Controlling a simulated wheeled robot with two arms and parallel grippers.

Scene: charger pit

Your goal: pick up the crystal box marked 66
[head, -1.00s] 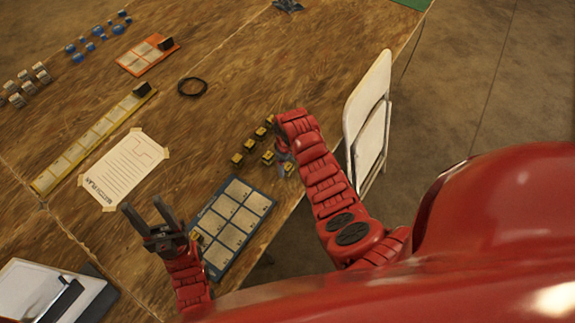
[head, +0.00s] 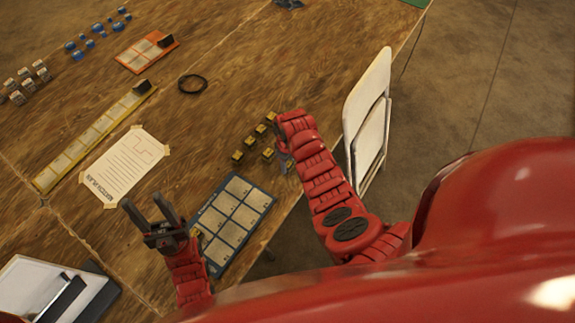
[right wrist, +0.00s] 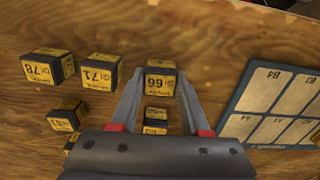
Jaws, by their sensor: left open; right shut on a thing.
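The crystal box marked 66 (right wrist: 161,82) is a small black and yellow box between the fingertips of my right gripper (right wrist: 160,76) in the right wrist view. The fingers are shut on its two sides, and its number reads upside down. I cannot tell whether it is clear of the table. In the head view my right gripper (head: 285,163) is at the table's right edge, partly hidden by its arm, and the box cannot be made out there. My left gripper (head: 155,215) is open and empty, left of the blue-edged grid mat (head: 243,222).
Similar boxes stand close by, marked 78 (right wrist: 47,66) and 71 (right wrist: 101,71), with another (right wrist: 67,115) below them. More lie beneath the right gripper (right wrist: 155,113). A white folding chair (head: 368,120) stands beside the table. A paper sheet (head: 125,168) lies left of the mat.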

